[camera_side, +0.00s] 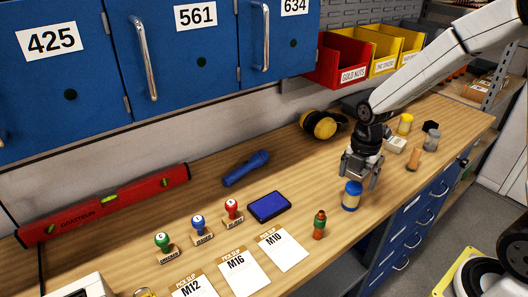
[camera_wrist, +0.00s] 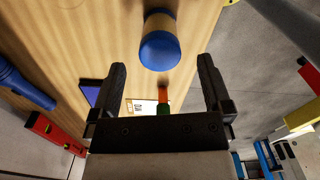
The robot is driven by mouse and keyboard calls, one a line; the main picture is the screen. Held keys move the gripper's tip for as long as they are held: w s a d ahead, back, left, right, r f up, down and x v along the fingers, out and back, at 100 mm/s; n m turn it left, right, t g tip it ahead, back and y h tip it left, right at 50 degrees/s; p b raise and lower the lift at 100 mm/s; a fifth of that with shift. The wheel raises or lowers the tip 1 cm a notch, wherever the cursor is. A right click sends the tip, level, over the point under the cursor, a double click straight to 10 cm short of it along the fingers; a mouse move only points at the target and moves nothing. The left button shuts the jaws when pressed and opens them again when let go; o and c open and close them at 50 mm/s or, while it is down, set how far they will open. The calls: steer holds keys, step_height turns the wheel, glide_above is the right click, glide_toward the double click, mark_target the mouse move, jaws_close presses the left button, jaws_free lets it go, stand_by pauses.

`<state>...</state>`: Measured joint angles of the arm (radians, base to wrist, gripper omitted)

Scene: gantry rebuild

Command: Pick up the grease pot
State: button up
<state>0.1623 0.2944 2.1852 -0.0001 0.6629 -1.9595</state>
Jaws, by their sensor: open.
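A pot with a blue lid (camera_side: 351,188), which I take to be the grease pot, stands upright on the wooden bench just below and in front of my gripper in the side view. Its body is blue with a pale band. In the wrist view the blue-lidded pot (camera_wrist: 160,50) is near the top centre, at and just beyond the fingertips. My gripper (camera_side: 360,175) is open and empty. In the wrist view my gripper (camera_wrist: 162,66) has its two dark fingers spread wide, with the pot between their lines and apart from both.
A small green-and-orange bottle (camera_side: 319,225) stands near the front edge. Pick slips (camera_side: 282,251), stamps, a blue ink pad (camera_side: 269,207) and a blue torch (camera_side: 246,168) lie to the left. Yellow-lidded (camera_side: 405,124) and grey (camera_side: 431,138) jars stand to the right.

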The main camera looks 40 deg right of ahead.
mark_target(352, 196)
steer(key=shift+f, duration=0.85)
steer(key=shift+f, duration=0.1)
steer(key=shift+a+f, duration=0.1)
steer(key=shift+f, duration=2.4)
jaws_close()
